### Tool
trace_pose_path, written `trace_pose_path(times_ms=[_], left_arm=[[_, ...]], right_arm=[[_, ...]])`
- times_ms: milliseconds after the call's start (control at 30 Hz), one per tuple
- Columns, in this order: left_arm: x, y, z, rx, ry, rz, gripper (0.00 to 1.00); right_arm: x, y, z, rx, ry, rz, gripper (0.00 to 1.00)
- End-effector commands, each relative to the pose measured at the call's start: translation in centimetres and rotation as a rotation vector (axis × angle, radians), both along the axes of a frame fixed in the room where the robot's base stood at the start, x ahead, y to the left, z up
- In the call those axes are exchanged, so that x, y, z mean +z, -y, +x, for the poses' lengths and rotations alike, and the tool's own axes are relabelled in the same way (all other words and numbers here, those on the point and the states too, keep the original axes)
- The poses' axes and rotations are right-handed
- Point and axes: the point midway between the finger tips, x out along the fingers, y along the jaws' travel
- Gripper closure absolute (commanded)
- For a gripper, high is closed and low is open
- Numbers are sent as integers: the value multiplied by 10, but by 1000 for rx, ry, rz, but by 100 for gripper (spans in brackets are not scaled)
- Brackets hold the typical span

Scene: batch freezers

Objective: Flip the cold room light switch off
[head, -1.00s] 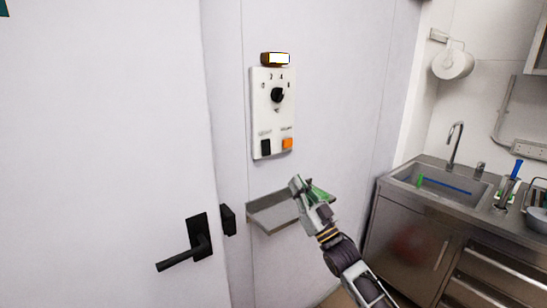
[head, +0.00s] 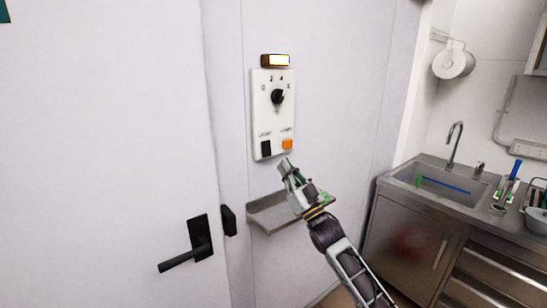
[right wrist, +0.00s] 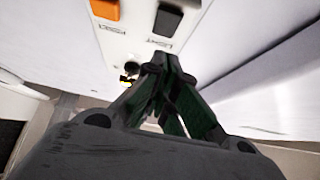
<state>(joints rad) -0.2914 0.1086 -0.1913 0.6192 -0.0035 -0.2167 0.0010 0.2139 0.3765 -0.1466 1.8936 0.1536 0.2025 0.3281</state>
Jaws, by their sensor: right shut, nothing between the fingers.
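A white control panel (head: 262,118) is fixed to the pale wall beside the door. It bears a black rotary knob (head: 277,96), a black rocker switch (head: 266,148) at its lower left and an orange one (head: 287,144) at its lower right. In the right wrist view the panel is upside down, with the black switch (right wrist: 167,19) and the orange switch (right wrist: 106,8) at the top. The label by the black switch seems to read "LIGHT". My right gripper (head: 284,164) is shut and empty, just below the panel; its fingertips (right wrist: 160,55) point towards the black switch, seemingly apart from it. My left gripper is out of view.
A lit lamp (head: 276,60) sits above the panel. A small metal shelf (head: 270,218) juts out under my right gripper. A door with a black handle (head: 200,240) is at left. A steel sink unit (head: 420,215) stands at right.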

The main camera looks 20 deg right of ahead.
Motion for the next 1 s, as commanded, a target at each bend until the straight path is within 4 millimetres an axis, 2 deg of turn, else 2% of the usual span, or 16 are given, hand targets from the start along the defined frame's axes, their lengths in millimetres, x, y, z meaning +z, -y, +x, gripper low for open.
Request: trace_pose_path(times_ms=[367, 700, 1000], left_arm=[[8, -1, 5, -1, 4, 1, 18], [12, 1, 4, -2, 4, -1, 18], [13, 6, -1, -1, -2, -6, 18]], right_arm=[[21, -9, 25, 1, 0, 1, 100], [17, -18, 51, 0, -1, 1, 100], [15, -22, 61, 0, 0, 0, 100]])
